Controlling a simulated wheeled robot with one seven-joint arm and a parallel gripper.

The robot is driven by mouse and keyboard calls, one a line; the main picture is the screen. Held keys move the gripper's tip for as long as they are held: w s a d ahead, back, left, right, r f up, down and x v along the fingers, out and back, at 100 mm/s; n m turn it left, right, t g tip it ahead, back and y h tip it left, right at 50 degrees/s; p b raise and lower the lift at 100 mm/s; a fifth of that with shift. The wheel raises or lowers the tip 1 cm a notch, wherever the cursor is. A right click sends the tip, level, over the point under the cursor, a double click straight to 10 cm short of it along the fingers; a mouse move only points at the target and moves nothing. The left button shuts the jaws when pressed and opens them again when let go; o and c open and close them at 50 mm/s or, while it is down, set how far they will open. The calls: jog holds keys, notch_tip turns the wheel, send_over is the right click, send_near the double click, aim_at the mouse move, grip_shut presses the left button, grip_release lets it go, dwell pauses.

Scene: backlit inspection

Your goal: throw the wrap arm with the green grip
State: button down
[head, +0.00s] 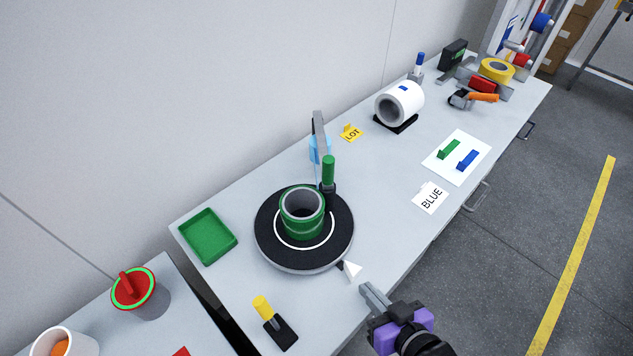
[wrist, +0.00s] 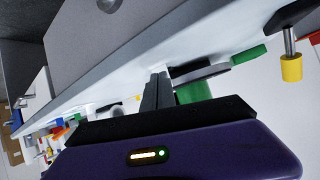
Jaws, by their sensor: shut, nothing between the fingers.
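The wrap arm is a grey upright post (head: 319,135) with a green grip (head: 328,170), at the back right of a round black turntable (head: 270,245). The grip stands upright. A green ring-shaped roll (head: 302,222) sits inside the white circle on the turntable. My gripper (head: 366,290) is shut and empty at the table's front edge, in front of the turntable and well apart from the grip. In the wrist view my fingers (wrist: 156,92) are together, with green (wrist: 193,92) behind them, probably the roll. I cannot pick out the grip there.
A yellow-handled lever (head: 263,307) stands front left, a green tray (head: 207,236) left.

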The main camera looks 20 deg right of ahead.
jog(key=a+n, duration=0.1)
jog(key=n, duration=0.1)
jog(key=a+r+n, duration=0.1)
jog(key=a+n, duration=0.1)
jog(key=a+n+t+b, duration=0.1)
jog(key=n, duration=0.2)
jog(key=shift+w+a+r, duration=0.25)
jog(key=shift+a+r, duration=0.05)
jog(key=shift+r, duration=0.1)
jog(key=w+a+n, duration=0.1)
jog(key=w, duration=0.1)
jog(key=w+a+r+n+h+b, duration=0.1)
jog(key=w+n, duration=0.1)
jog(key=w+a+r+n+t+h, duration=0.1)
jog(key=w+n, duration=0.1)
jog(key=shift+w, duration=0.25)
jog(key=w+r+n+h, duration=0.1)
jog(key=r, duration=0.1)
jog(key=w+a+r+n+t+h+b, duration=0.1)
jog(key=w+r, duration=0.1)
jog(key=shift+w+a+r, duration=0.1)
jog(key=shift+w+a, duration=0.1)
notch_tip(320, 180, up, 7)
jog(key=w+a+n+t+h, duration=0.1)
jog(key=w+a+t+h, duration=0.1)
jog(key=h, duration=0.1)
jog(key=w+d+p, duration=0.2)
jog(key=w+d, duration=0.6)
jog(key=shift+w+f, duration=0.2)
jog(key=shift+d, duration=0.1)
